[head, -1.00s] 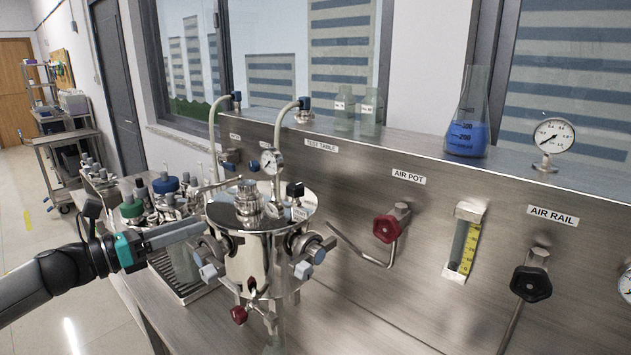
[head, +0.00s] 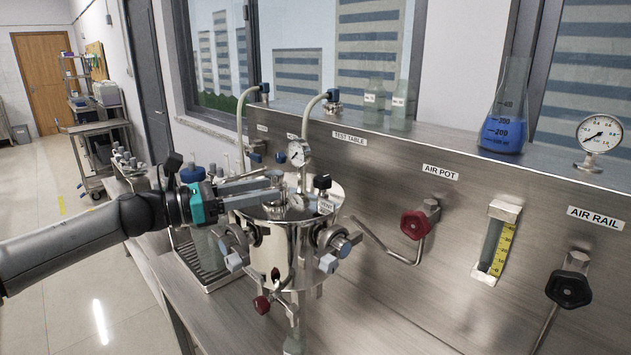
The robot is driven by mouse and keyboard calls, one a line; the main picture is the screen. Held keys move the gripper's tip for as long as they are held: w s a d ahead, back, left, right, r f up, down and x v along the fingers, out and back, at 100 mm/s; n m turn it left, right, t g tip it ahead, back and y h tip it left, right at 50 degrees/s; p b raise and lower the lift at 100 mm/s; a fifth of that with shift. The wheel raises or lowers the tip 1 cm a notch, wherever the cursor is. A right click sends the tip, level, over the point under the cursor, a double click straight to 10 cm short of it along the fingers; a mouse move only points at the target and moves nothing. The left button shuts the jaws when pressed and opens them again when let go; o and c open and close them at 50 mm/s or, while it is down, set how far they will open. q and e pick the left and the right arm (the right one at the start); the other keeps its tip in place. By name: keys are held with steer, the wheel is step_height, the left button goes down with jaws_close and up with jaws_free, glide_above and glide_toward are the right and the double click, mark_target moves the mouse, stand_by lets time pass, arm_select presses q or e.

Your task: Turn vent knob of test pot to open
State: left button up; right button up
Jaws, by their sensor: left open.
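The test pot (head: 275,255) is a shiny steel vessel with clamps around its lid, standing on the steel table. A small black vent knob (head: 322,182) stands on the right side of its lid, just above a white tag (head: 326,206) that seems to read VENT. My left gripper (head: 279,188) reaches in from the left over the lid, with its two grey fingers apart. The fingertips are near the fitting at the lid's middle, to the left of the vent knob and apart from it. The fingers partly hide that fitting. My right gripper is not in view.
A pressure gauge (head: 299,152) and a pale hose (head: 307,118) rise behind the lid. The steel panel carries a red knob (head: 414,225) and a black knob (head: 568,289). A flask of blue liquid (head: 503,130) stands on the ledge. The table right of the pot is clear.

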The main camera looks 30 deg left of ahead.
mark_target(315, 180)
arm_select(q)
steer(key=shift+w+d+r, duration=0.1)
steer(key=shift+w+d, duration=0.25)
steer(key=shift+w, duration=0.2)
steer(key=shift+p+x, duration=1.05)
steer(key=shift+x, duration=1.35)
steer(key=p+x, duration=0.1)
steer(key=x, duration=0.2)
steer(key=shift+w+d, duration=0.2)
steer(key=shift+w, duration=0.05)
steer(key=shift+p+x, duration=0.45)
steer(key=shift+x, duration=0.3)
steer(key=shift+c, duration=0.2)
jaws_close()
